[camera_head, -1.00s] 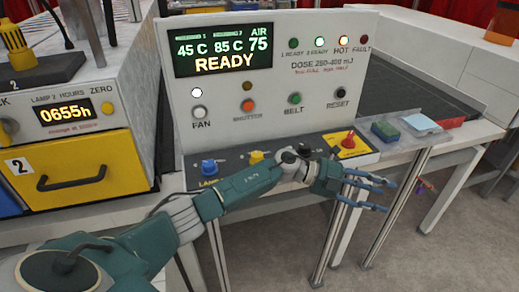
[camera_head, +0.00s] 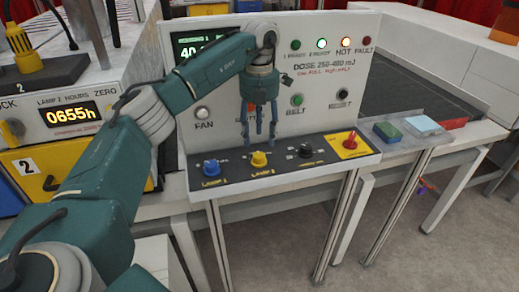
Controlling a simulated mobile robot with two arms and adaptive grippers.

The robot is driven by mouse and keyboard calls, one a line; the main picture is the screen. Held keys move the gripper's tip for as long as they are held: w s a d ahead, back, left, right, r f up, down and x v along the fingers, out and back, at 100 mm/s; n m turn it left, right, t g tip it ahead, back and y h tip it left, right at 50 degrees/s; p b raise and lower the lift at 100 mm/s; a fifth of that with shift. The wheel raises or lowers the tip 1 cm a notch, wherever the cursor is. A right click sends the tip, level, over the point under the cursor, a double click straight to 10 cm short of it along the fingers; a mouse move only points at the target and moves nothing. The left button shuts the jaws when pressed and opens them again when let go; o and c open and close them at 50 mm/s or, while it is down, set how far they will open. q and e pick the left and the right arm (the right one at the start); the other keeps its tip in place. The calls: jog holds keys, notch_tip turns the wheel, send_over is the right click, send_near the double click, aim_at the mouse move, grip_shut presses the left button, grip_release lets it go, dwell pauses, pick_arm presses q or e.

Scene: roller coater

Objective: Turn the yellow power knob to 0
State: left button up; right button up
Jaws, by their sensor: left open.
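The yellow knob (camera_head: 258,159) sits on the sloped dark control strip (camera_head: 325,155) of the white panel, by the label LAMP 2. Its pointer setting is too small to read. My left gripper (camera_head: 260,139) hangs just above the yellow knob with its fingers pointing down, open and empty. A small gap seems to show between the fingertips and the knob. My right gripper is not in view.
A blue knob (camera_head: 211,167) stands left of the yellow one, a black knob (camera_head: 305,150) to its right. A red switch (camera_head: 351,141) on a yellow plate is farther right. My left arm partly covers the display (camera_head: 190,45).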

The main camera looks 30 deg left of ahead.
aim_at(259, 155)
pick_arm(q)
notch_tip(259, 155, down, 5)
jog(key=shift+s+f+p, duration=0.1)
jog(key=shift+f+p, duration=0.1)
jog(key=shift+p, duration=0.55)
jog(key=shift+f, duration=0.6)
jog(key=c, duration=1.2)
